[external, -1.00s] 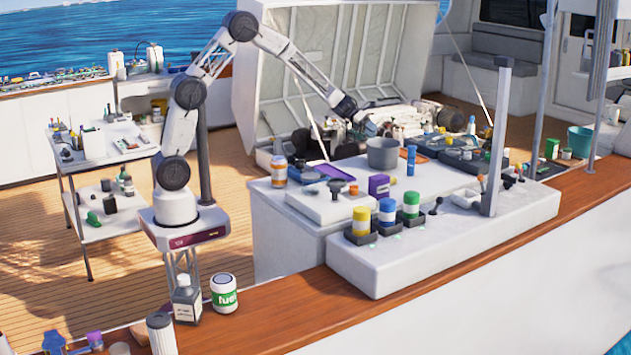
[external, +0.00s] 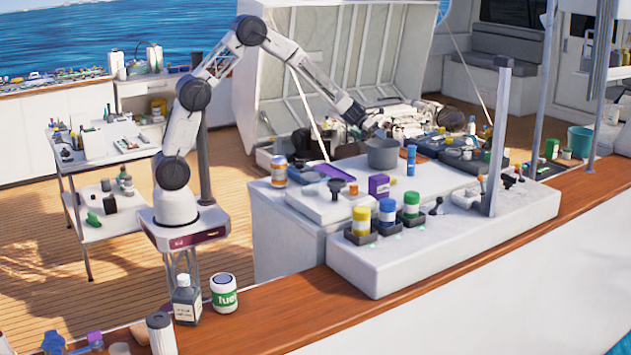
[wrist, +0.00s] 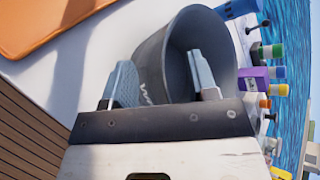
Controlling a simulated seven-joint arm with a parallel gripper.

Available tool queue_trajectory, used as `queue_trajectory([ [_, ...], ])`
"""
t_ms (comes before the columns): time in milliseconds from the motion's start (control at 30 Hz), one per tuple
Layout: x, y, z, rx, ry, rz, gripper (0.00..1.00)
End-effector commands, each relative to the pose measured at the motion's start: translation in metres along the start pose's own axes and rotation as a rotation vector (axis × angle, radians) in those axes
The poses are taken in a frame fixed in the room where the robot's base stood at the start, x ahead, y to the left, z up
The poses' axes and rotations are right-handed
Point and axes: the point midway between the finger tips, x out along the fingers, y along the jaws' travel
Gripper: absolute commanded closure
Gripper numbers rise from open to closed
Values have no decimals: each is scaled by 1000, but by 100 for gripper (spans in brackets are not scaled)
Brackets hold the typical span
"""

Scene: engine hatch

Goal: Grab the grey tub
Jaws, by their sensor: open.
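The grey tub (external: 383,154) stands upright and open-topped on the white work surface. In the wrist view the tub (wrist: 152,70) fills the upper middle, with its round mouth facing right in the picture. My gripper (external: 373,131) is just above the tub's rim in the external view, pointing down. In the wrist view my gripper (wrist: 162,78) is open, with its fingers apart. One finger is outside the tub's wall and the other shows over the mouth, so the near wall appears between them. I cannot tell whether either finger touches it.
A blue bottle (external: 411,160) stands close to the tub's right. A purple box (external: 378,186) is in front of it. An orange board (wrist: 40,20) lies near the tub in the wrist view. The raised hatch lid (external: 335,80) stands behind my arm.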

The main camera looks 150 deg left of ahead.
Motion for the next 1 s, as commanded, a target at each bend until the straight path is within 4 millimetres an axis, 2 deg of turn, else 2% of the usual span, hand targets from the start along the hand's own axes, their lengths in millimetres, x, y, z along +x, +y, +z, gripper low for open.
queue_trajectory([
  [633,4,0,0,0,0,0,47],
  [900,4,0,0,0,1,0,88],
  [1000,5,1,-1,-1,1,0,100],
])
